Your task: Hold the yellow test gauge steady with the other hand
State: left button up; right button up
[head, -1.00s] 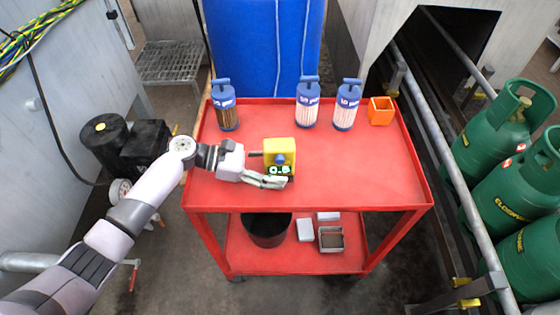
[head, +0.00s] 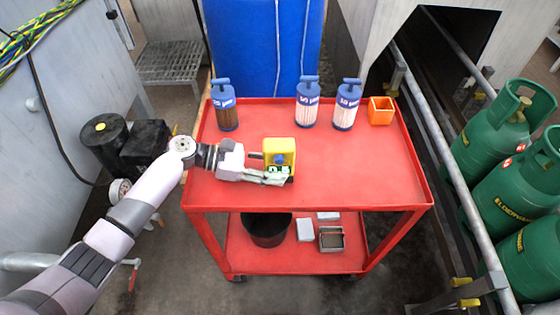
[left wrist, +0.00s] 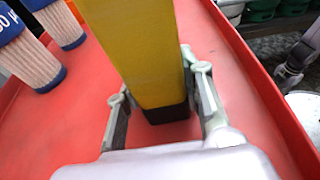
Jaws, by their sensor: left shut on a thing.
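The yellow test gauge (head: 273,145) stands upright on the red cart's top (head: 350,175), left of its middle. It has a blue knob and a green lit display on its front. My left gripper (head: 268,172) comes in from the left and is shut on the gauge low down. One finger crosses in front of the display and hides part of it. In the left wrist view the gauge (left wrist: 137,50) rises between the two fingers (left wrist: 163,105), with its dark base near the red surface. My right gripper is not in view.
Three blue-capped filter cartridges, a left one (head: 227,115), a middle one (head: 307,107) and a right one (head: 345,112), stand along the cart's back edge. An orange open box (head: 381,113) is at the back right. The cart top's right and front are clear. Green cylinders (head: 495,135) stand right.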

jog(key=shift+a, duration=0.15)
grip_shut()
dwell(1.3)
